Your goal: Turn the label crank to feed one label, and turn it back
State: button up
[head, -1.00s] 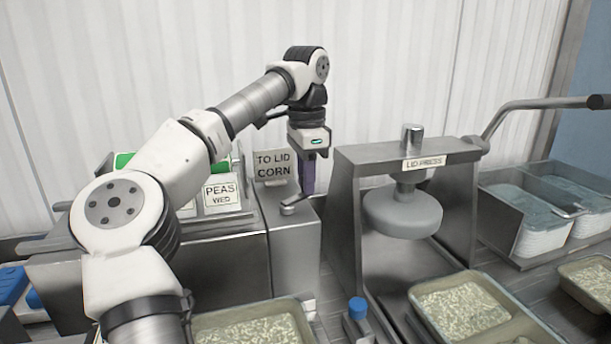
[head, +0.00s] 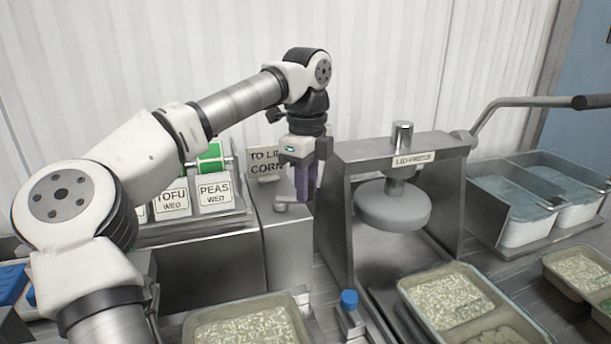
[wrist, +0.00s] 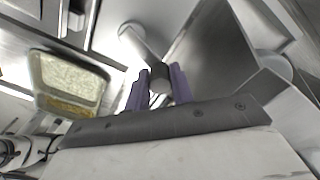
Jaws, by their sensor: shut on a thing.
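The label crank (head: 281,207) is a small grey metal arm on top of a steel box (head: 288,245), left of the lid press. My gripper (head: 305,195) points down over the arm's right end, its purple fingers shut on the crank's handle. In the wrist view the round grey handle (wrist: 161,75) sits between the purple fingers, and the crank arm (wrist: 138,42) runs up and left from it. The fingers partly hide the handle in the head view. Labels "TOFU WED" (head: 172,198) and "PEAS WED" (head: 214,193) show on the dispenser at left.
The lid press (head: 340,200) stands close to the right of my gripper. A "TO LID CORN" sign (head: 262,161) stands behind the crank, partly hidden. Rice trays (head: 448,298) lie in front, near a blue-capped item (head: 349,300). Containers in a rack (head: 520,205) stand at right.

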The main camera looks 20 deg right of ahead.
jog(key=m, duration=0.1)
jog(key=s+a+m, duration=0.1)
jog(key=m, duration=0.1)
jog(key=shift+s+m+p, duration=0.25)
jog(key=shift+m+p, duration=0.05)
jog(key=m, duration=0.1)
jog(key=s+a+m, duration=0.1)
jog(key=m, duration=0.1)
jog(key=shift+m, duration=0.3)
jog(key=m, duration=0.1)
jog(key=a+m+p, duration=0.1)
jog(key=shift+s+m, duration=0.3)
jog(key=shift+m, duration=0.1)
jog(key=shift+s+a+m, duration=0.1)
jog(key=shift+a+m, duration=0.35)
jog(key=shift+m, duration=0.45)
jog(key=shift+s+a+m, duration=0.1)
jog(key=shift+a+m, duration=0.3)
jog(key=shift+m, duration=0.5)
jog(key=shift+w, duration=0.1)
jog(key=o, duration=1)
jog(key=shift+a, duration=0.1)
